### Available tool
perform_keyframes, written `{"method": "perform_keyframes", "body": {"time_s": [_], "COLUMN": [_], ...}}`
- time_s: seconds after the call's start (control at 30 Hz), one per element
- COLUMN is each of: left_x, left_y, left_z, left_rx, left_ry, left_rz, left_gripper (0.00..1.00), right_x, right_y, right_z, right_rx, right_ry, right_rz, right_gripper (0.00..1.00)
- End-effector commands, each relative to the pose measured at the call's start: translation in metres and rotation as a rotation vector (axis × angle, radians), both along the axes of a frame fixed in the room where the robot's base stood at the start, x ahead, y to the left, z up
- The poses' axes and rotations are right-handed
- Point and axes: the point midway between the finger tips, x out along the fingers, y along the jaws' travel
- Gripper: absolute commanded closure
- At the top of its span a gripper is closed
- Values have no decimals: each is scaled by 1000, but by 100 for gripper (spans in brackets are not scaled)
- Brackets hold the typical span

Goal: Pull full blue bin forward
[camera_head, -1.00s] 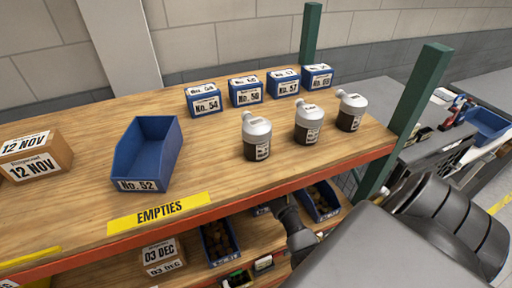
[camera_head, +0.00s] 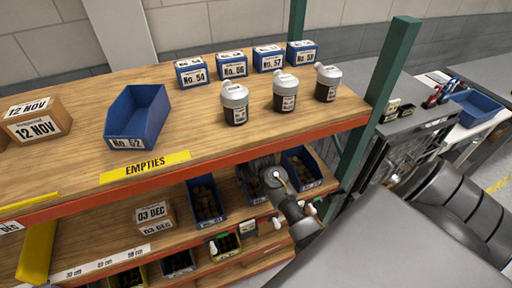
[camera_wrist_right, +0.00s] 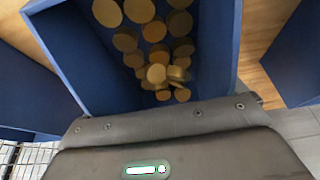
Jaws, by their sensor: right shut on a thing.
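The blue bin (camera_wrist_right: 218,40) full of round brown pieces fills the middle of the right wrist view. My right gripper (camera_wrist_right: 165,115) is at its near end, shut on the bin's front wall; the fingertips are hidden. In the head view the same bin (camera_head: 246,183) stands on the lower shelf (camera_head: 105,243), between two other blue bins with brown contents, partly covered by my right gripper (camera_head: 272,180). My left gripper is in neither view.
Neighbouring filled bins stand close by, left (camera_head: 220,212) and right (camera_head: 317,185). The upper shelf's orange edge (camera_head: 215,162) runs above. A green post (camera_head: 384,90) stands right of the bins. An empty blue bin (camera_head: 152,115) is on the upper shelf.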

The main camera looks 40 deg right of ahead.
Motion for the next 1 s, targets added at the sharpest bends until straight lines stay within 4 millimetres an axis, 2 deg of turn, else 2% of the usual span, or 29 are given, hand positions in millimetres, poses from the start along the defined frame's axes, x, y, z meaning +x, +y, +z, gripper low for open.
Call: {"method": "perform_keyframes", "body": {"time_s": [0.33,0.37,0.4,0.63,0.77,1.0], "left_x": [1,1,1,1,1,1], "left_y": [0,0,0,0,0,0], "left_z": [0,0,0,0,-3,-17], "left_rx": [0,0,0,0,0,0], "left_ry": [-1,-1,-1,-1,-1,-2], "left_rz": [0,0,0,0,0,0], "left_gripper": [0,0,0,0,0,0], "right_x": [2,2,2,1,-2,-21], "right_y": [3,3,3,1,2,8], "right_z": [1,1,1,1,8,46], "right_rx": [0,0,0,0,0,-2], "right_ry": [-2,-2,-2,-2,-3,-6], "right_rz": [4,4,4,1,1,2], "right_gripper": [42,3,0,0,0,0]}}
